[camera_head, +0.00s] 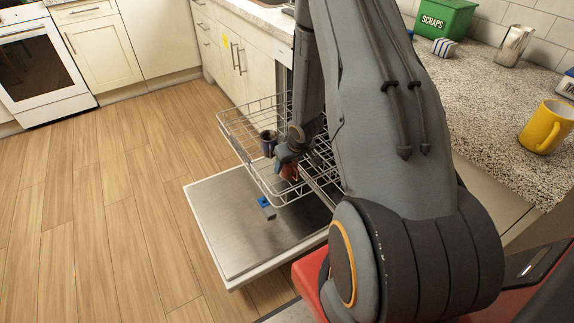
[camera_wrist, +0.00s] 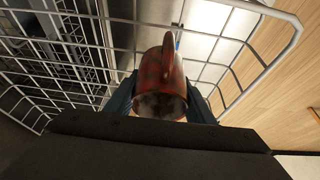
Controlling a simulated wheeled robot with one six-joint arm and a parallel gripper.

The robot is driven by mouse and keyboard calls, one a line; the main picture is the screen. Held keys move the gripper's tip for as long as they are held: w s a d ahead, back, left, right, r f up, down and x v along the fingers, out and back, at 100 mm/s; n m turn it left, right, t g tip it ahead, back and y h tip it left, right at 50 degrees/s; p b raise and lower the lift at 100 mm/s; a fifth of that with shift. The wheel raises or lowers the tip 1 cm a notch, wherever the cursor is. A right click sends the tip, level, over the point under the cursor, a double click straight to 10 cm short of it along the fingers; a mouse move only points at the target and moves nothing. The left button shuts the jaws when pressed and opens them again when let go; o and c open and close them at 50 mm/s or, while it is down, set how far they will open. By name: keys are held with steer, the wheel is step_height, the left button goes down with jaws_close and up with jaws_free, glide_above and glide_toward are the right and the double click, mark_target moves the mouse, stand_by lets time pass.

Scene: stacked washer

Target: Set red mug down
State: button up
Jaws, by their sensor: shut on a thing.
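The red mug (camera_wrist: 161,82) is held between the two fingers of my gripper (camera_wrist: 161,103) in the wrist view, with its handle toward the top of that picture. My gripper is shut on it. In the head view the red mug (camera_head: 289,172) shows only partly below my gripper (camera_head: 287,158), at the dishwasher's wire rack (camera_head: 234,125). The rack's wires surround the mug in the wrist view. I cannot tell whether the mug touches the rack floor.
A dark purple mug (camera_head: 268,143) stands in the rack left of my gripper. A yellow mug (camera_head: 546,127) and a green scraps bin (camera_head: 444,18) stand on the counter (camera_head: 475,110).

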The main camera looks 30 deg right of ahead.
steer(key=o, duration=1.2)
steer(key=shift+f, duration=0.1)
steer(key=shift+o, duration=0.2)
steer(key=p+v, duration=0.2)
steer(key=v, duration=1)
steer(key=s+a+r+m+g, duration=0.1)
steer(key=s+a+r+g, duration=0.3)
steer(key=s+a+r, duration=1.1)
steer(key=s+r, duration=0.4)
steer(key=shift+a+r, duration=0.2)
